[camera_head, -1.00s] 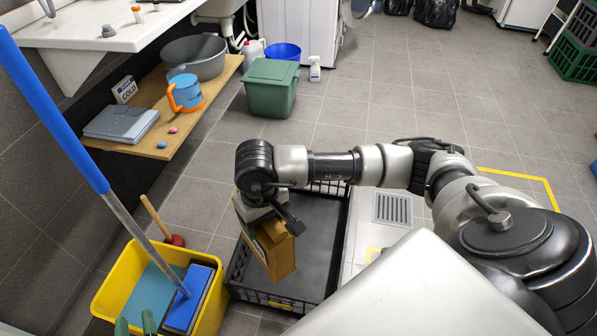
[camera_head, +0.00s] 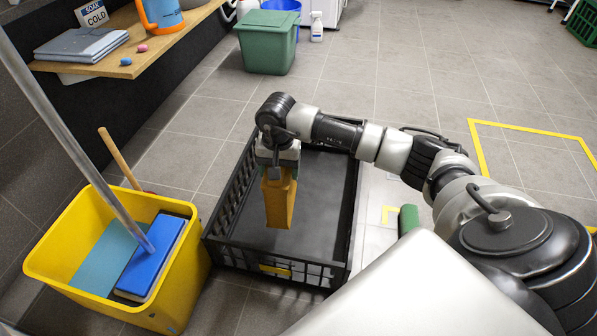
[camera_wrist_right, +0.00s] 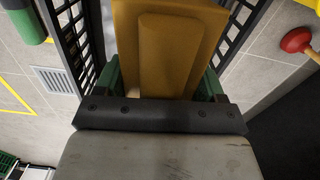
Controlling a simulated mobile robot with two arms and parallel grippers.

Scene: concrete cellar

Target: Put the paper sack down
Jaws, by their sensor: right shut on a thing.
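The paper sack (camera_head: 279,203) is a brown, upright block hanging below my right gripper (camera_head: 278,172) in the head view. It hangs over the black crate (camera_head: 228,212), inside the outline of its walls; I cannot tell whether its bottom touches the crate floor. In the right wrist view the sack (camera_wrist_right: 168,50) fills the middle between the green fingers of my right gripper (camera_wrist_right: 165,82), which are shut on it. The black crate's slatted walls (camera_wrist_right: 72,38) show on both sides of the sack. My left gripper is not in view.
A yellow bucket (camera_head: 192,255) with a blue mop head (camera_head: 150,262) stands left of the crate. A green bin (camera_head: 267,48) and spray bottle (camera_head: 317,28) stand beyond it. A wooden shelf (camera_head: 130,66) is at upper left.

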